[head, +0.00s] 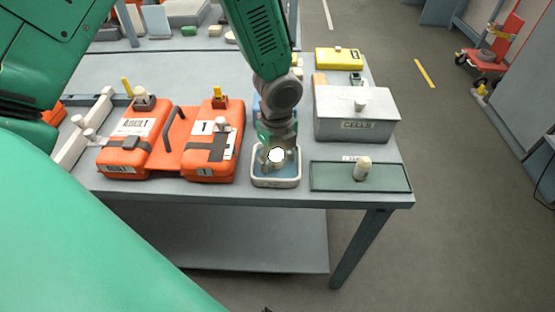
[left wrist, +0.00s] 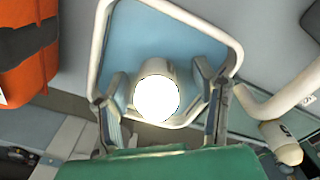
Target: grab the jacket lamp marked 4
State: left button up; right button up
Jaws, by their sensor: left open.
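A small lamp with a bright white face (left wrist: 157,98) stands in a blue-bottomed tray with a white rim (head: 276,183). No number is readable on it. My left gripper (head: 278,158) points down over this tray. In the left wrist view its two fingers (left wrist: 162,95) are open, one on each side of the lamp; I cannot tell whether they touch it. A cream cylindrical piece (head: 362,169) stands on a green mat (head: 330,178) to the right; a similar piece with an unreadable dark mark (left wrist: 280,142) shows at the wrist view's right. My right gripper is out of view.
Two orange cases (head: 211,150) stand left of the tray, one marked 1. A grey lidded box (head: 350,122) stands behind the green mat, and a yellow case (head: 338,58) is farther back. The table's front edge (head: 300,202) is close to the tray.

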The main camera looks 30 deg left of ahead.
pick_arm(q)
grip_shut()
jog(key=shift+a, duration=0.1)
